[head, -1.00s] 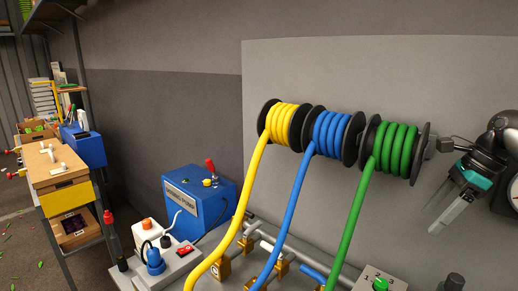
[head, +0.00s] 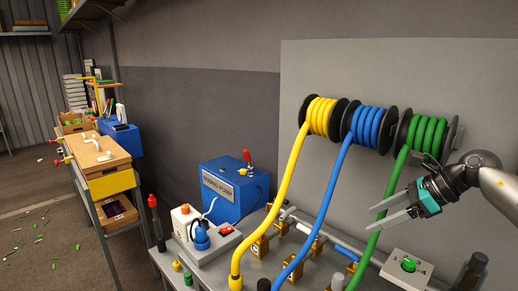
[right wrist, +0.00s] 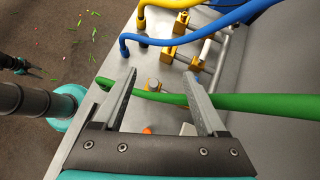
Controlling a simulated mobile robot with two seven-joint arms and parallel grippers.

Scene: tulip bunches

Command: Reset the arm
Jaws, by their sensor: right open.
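My right gripper (head: 372,217) is open and empty in the head view, its fingers pointing left across the green hose (head: 372,245). In the right wrist view, the spread fingers (right wrist: 158,76) cross in front of the green hose (right wrist: 255,102); I see no grip on it. The green hose hangs from the green reel (head: 425,135) at the right of the wall panel.
A drawer cabinet (head: 108,180) is at left.

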